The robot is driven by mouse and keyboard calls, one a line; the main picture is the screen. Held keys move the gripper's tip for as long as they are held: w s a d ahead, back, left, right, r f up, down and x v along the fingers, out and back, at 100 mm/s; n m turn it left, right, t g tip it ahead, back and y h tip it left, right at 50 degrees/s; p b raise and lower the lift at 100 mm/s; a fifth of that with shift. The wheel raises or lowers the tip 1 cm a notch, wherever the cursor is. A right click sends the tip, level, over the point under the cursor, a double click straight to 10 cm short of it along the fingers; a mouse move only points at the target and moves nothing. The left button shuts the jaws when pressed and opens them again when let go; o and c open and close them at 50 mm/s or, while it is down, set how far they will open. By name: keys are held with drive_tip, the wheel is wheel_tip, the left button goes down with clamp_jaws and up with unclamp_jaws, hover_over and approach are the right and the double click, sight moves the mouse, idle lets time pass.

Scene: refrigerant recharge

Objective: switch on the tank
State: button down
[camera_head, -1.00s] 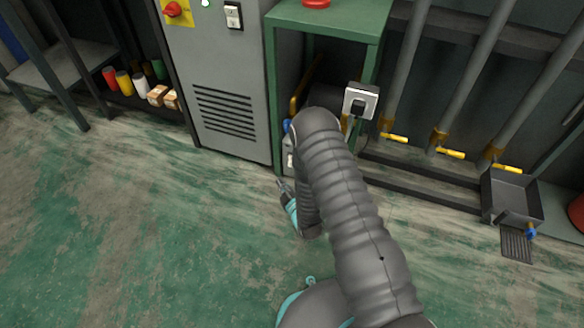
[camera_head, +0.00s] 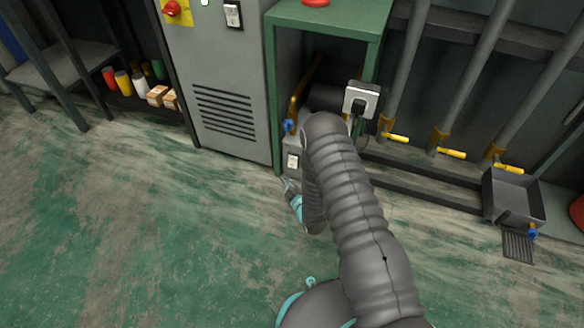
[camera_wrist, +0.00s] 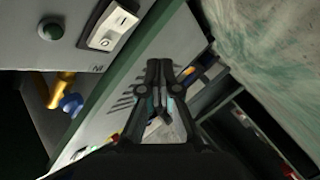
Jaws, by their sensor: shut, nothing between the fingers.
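The tank (camera_head: 325,97) is a dark cylinder lying inside the green stand, partly hidden by my arm. A small white switch plate (camera_head: 292,161) sits on a grey box below it. In the wrist view a white rocker switch (camera_wrist: 110,27) shows large at the upper left, beside a grey round knob (camera_wrist: 51,29). A blue valve handle (camera_head: 288,125) on a yellow pipe also shows in the wrist view (camera_wrist: 71,104). My gripper (camera_head: 287,184) is low in front of the stand, just below the switch plate and apart from it. Its fingers are together and empty.
A grey cabinet (camera_head: 225,110) with vents stands left of the green stand (camera_head: 272,100). A grey socket box (camera_head: 362,99) is on the stand's right leg. Pipes with yellow handles (camera_head: 452,153) and a grey tray (camera_head: 512,197) are at the right. The floor in front is clear.

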drive_tip(key=shift+w+d+f+b, duration=0.1)
drive_tip(key=shift+w+d+b, duration=0.2)
drive_tip(key=shift+w, duration=0.4)
drive_tip(key=shift+w+d+f+b, duration=0.1)
drive_tip(key=shift+w+d+b, duration=0.15)
drive_tip(key=shift+w, duration=0.45)
drive_tip(key=shift+w+d+f+b, duration=0.1)
drive_tip(key=shift+w+d+b, duration=0.2)
drive_tip(key=shift+w, duration=0.4)
drive_tip(key=shift+w+f+b, duration=0.1)
drive_tip(key=shift+w+b, duration=0.25)
drive_tip(key=shift+b, duration=0.2)
drive_tip(key=shift+w+d, duration=0.2)
drive_tip(key=shift+w, duration=0.15)
idle(0.3)
drive_tip(key=shift+s, duration=0.1)
drive_tip(key=shift+s+a, duration=0.3)
drive_tip(key=shift+s, duration=0.4)
drive_tip(key=shift+s+a+r+p, duration=0.15)
drive_tip(key=shift+s+a, duration=0.15)
drive_tip(key=shift+s, duration=0.45)
drive_tip(key=shift+s+a+r+p, duration=0.15)
drive_tip(key=shift+s+a, duration=0.1)
drive_tip(key=shift+s, duration=0.55)
drive_tip(key=shift+s+a+r+p, duration=0.15)
drive_tip(key=shift+s+a, duration=0.15)
drive_tip(key=shift+s, duration=0.45)
